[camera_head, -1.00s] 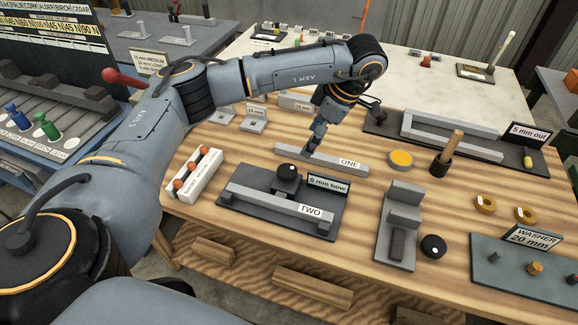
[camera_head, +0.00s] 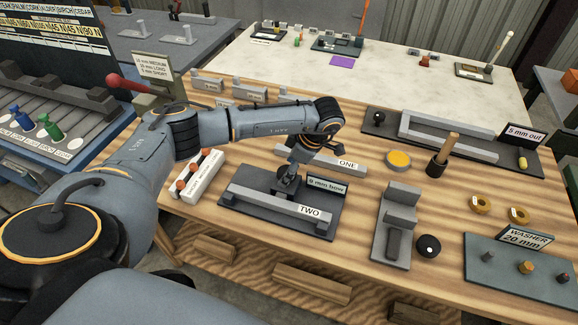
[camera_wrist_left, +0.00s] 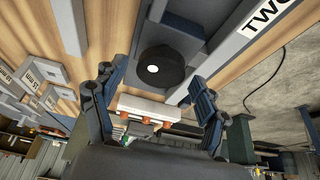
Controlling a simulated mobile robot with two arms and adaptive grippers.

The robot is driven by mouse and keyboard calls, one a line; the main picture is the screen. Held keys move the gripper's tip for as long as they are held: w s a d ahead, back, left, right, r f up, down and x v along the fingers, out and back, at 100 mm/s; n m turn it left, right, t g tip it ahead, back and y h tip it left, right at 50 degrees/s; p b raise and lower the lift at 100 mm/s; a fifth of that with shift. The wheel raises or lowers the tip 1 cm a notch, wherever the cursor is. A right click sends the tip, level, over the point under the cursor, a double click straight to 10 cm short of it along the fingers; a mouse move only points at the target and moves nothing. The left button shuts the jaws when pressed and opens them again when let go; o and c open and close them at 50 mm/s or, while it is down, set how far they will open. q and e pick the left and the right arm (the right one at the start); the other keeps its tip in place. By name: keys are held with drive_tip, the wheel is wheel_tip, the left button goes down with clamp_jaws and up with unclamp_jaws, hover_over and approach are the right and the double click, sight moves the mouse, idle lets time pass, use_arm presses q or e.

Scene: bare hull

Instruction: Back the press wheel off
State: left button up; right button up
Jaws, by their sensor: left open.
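A black round wheel with a white dot (camera_wrist_left: 160,70) sits on the dark plate (camera_head: 252,205) that carries the grey bar marked TWO (camera_head: 270,207) and the "8 mm bow" sign (camera_head: 327,186). In the head view, my left gripper (camera_head: 287,182) is over this wheel and hides most of it. In the left wrist view, my left gripper (camera_wrist_left: 155,80) is open, its fingers apart on either side of the wheel. I cannot tell whether they touch it. My right gripper is not in view.
The grey bar marked ONE (camera_head: 347,163) lies just behind. A white rack with reddish-brown knobs (camera_head: 198,176) stands left of the plate. A grey stepped block (camera_head: 400,215) and another black knob (camera_head: 428,246) stand to the right. Bare wood lies between the plate and the block.

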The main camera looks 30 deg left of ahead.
use_arm(q)
drive_tip(key=c, duration=1.2)
drive_tip(key=shift+o, duration=0.2)
